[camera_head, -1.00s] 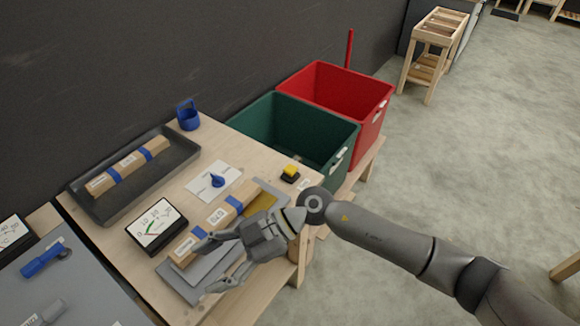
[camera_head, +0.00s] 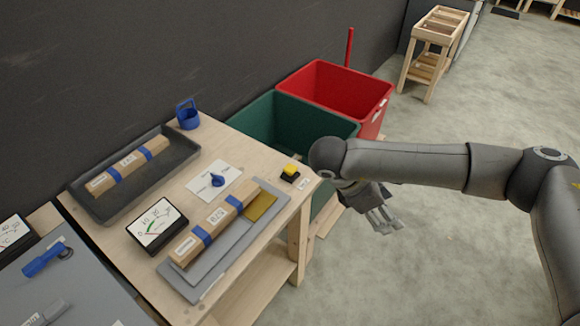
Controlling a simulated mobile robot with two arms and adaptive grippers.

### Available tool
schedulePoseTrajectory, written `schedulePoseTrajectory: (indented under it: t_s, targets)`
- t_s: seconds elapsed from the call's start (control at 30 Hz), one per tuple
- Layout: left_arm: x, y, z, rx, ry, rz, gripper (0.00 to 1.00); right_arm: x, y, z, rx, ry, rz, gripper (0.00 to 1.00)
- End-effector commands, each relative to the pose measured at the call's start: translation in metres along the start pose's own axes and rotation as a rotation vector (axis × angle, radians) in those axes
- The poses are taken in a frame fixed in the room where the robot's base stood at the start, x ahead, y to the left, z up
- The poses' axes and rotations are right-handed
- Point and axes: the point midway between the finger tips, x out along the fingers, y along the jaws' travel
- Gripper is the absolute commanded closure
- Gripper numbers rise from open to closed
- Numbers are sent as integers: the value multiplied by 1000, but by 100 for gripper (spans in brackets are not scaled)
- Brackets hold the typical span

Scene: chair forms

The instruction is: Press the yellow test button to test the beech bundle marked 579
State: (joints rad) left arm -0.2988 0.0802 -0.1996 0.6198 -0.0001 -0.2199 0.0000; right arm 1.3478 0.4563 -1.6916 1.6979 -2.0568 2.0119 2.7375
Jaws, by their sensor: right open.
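A beech bundle (camera_head: 189,246) with blue bands lies on a grey plate fixture (camera_head: 203,280) with a brass-coloured end piece (camera_head: 262,205). A dial meter (camera_head: 157,224) stands left of the bundle. My right gripper (camera_head: 388,225) is open and empty, pointing down beyond the bench's right edge, right of the button and apart from it. My left gripper is not in view.
A second banded beech bundle (camera_head: 128,167) lies in a dark tray (camera_head: 181,160). A blue knob (camera_head: 217,180) on a white card and a blue holder (camera_head: 187,116) are on the bench (camera_head: 245,152). Green (camera_head: 267,113) and red (camera_head: 330,84) bins stand behind.

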Motion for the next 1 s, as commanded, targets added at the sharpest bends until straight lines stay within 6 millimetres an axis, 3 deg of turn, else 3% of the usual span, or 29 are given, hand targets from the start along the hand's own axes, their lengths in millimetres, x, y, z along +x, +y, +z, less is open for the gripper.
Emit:
schedulePoseTrajectory:
  t_s: [0.1, 0.6, 1.0]
  targets:
    - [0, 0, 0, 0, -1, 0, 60, 0, 0, 0, -1, 2, -1, 38]
    - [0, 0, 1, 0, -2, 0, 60, 0, 0, -1, -3, 4, -1, 100]
    - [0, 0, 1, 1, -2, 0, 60, 0, 0, -1, -3, 4, -1, 100]
